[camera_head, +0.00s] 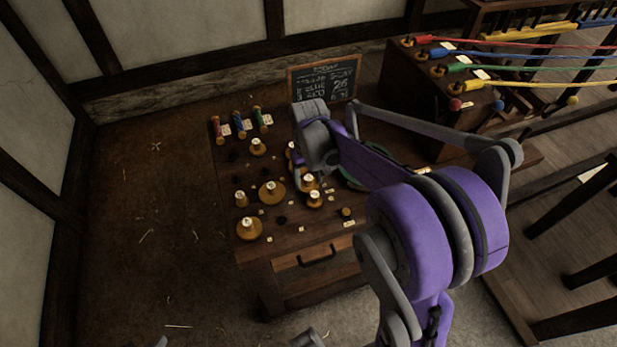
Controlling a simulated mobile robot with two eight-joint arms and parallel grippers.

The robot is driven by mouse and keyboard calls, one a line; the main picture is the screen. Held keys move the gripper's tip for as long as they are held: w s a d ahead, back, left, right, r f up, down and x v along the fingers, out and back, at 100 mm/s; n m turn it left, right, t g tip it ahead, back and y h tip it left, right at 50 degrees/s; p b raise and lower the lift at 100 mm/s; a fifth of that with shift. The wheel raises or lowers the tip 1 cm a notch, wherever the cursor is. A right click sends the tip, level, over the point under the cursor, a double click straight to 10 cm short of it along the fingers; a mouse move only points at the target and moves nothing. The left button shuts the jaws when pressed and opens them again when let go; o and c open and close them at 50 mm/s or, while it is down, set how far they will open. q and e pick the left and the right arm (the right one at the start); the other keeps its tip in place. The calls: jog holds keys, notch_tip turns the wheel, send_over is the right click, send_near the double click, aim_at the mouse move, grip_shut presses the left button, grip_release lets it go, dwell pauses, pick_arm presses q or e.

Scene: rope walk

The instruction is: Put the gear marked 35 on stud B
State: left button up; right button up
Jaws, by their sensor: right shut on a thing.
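Several brass gears stand on a dark wooden bench (283,255). A wide one (248,230) is at the front left, another wide one (271,192) is near the middle, and smaller ones (257,147) are around them. Their number marks are too small to read, so I cannot pick out gear 35. Stud B cannot be told from the other studs. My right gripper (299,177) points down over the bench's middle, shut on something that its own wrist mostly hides. Brass parts (310,182) show close beside it.
A chalkboard (325,79) stands at the bench's back edge. Red, blue and green spools (238,125) are at the back left. At the right, coloured ropes (530,56) run from a dark wooden box (425,110). Floor left of the bench is open.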

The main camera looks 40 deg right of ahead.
jog(key=shift+f+b, duration=0.3)
jog(key=shift+f, duration=0.15)
dwell(0.4)
jog(key=o, duration=1.3)
jog(key=shift+r+p, duration=2.55)
jog(key=shift+r, duration=1.5)
